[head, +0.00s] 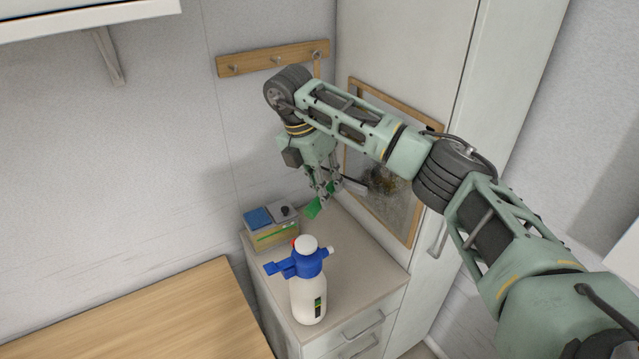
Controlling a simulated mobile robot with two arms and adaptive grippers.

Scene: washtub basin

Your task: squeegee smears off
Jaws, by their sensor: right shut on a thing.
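My right gripper (325,191) points down above the cabinet top, just left of the framed pane. It is shut on a squeegee, whose green handle (314,208) sticks out to the lower left of the fingers. The squeegee's grey head (355,187) shows to the right, close to the pane; I cannot tell if it touches. The wood-framed pane (402,213) is on the tall white cabinet's side, with dark brownish smears (384,180) near its middle. My arm hides part of its upper area. My left gripper is out of view.
A white spray bottle with a blue top (308,285) stands on the low drawer cabinet (362,267). Behind it is a box (272,234) holding blue and grey items. A wooden peg rail (245,62) is on the wall. A wooden top (170,320) lies at lower left, clear.

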